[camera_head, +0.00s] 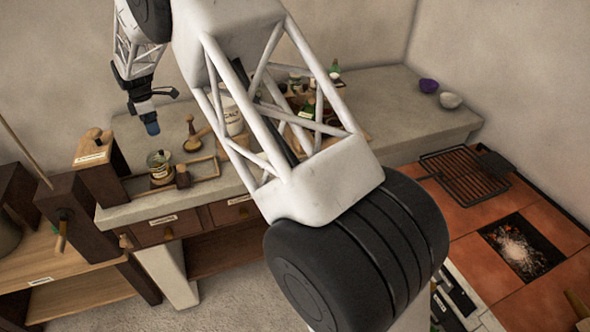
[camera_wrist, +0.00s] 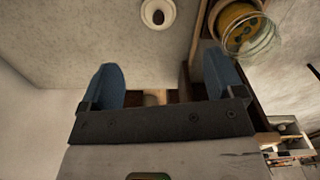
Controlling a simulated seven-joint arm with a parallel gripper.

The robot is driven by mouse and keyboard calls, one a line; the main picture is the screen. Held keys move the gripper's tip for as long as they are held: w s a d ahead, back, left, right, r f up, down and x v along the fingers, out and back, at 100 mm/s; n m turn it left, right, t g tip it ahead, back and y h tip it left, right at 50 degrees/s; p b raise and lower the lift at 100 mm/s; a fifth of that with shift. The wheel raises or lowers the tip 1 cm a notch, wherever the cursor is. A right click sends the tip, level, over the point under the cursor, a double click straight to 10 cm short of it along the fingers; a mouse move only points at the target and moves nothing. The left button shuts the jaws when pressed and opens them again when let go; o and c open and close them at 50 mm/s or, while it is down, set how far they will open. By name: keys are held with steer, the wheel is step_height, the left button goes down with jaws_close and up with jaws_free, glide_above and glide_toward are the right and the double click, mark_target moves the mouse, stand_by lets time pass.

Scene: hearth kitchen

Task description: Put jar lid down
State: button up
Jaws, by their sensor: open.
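My gripper (camera_head: 152,127) is open above the left part of the stone counter, with nothing seen held. Its two blue fingers stand wide apart in the wrist view (camera_wrist: 161,64). A glass jar (camera_head: 160,160) stands on the counter below it; what looks like the same jar (camera_wrist: 250,38) is at the upper right of the wrist view, beyond the right finger. I cannot make out the jar lid for certain. A pale round piece with a brown middle (camera_wrist: 157,13) lies at the top of the wrist view, apart from the fingers; I cannot tell whether it is the lid.
A white salt jar (camera_head: 231,116) is partly hidden by my arm. A grill grate (camera_head: 465,173) lies by the glowing hearth (camera_head: 521,248).

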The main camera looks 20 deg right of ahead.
steer(key=s+d+r+m+t, duration=0.1)
steer(key=s+d+r+m, duration=0.4)
steer(key=s+d+r, duration=0.65)
steer(key=s+d+r+m, duration=0.5)
steer(key=s+d+r, duration=0.35)
steer(key=s, duration=0.55)
steer(key=s+d+f+m, duration=0.1)
steer(key=s+d+m, duration=0.2)
steer(key=s, duration=0.8)
steer(key=s+d+f+m+t, duration=0.1)
steer(key=s+d+m, duration=0.2)
steer(key=s, duration=0.8)
steer(key=s+d+f+m, duration=0.1)
steer(key=s+d+m, duration=0.3)
steer(key=s, duration=0.7)
steer(key=shift+s+d+f+t, duration=0.3)
steer(key=shift+s+d, duration=0.1)
steer(key=shift+d, duration=0.6)
